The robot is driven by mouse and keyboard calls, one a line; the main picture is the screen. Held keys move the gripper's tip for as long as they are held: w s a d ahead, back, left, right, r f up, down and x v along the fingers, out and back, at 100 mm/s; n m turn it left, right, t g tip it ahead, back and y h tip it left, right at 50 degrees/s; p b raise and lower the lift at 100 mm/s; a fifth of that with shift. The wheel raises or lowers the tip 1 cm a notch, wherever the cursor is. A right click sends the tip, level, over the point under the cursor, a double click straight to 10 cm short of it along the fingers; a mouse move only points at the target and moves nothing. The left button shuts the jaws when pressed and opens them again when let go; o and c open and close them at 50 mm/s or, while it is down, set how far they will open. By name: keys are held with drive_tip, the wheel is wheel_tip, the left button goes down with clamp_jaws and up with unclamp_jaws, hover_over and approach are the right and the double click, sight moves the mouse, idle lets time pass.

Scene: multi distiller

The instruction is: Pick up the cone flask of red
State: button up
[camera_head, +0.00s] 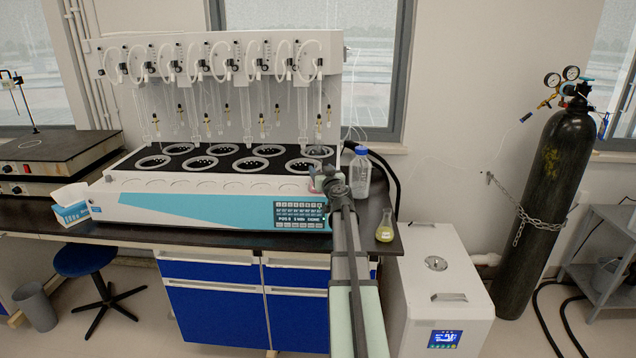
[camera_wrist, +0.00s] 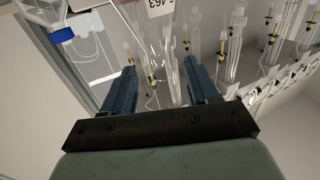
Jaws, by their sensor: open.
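The cone flask of red (camera_head: 317,184) stands at the front right of the distiller, largely hidden behind my gripper; only a small pink-red patch shows. My gripper (camera_head: 329,177) is at the flask in the head view, its fingers hard to make out there. In the wrist view my gripper (camera_wrist: 160,70) has its two dark blue fingers spread apart. A clear, tapering glass shape with a white label (camera_wrist: 159,8) shows ahead of and between the fingers. No red liquid shows in the wrist view, and I cannot tell whether the fingers touch the glass.
A blue-capped bottle (camera_head: 361,172) stands close behind and right of my gripper. A cone flask of yellow liquid (camera_head: 386,227) stands near the bench's right edge. The white multi-distiller (camera_head: 200,205), with several glass tubes and ring wells, fills the bench to the left.

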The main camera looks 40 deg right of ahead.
sight(317, 163)
drive_tip(key=shift+x, duration=3.3)
drive_tip(key=shift+r, duration=0.15)
clamp_jaws()
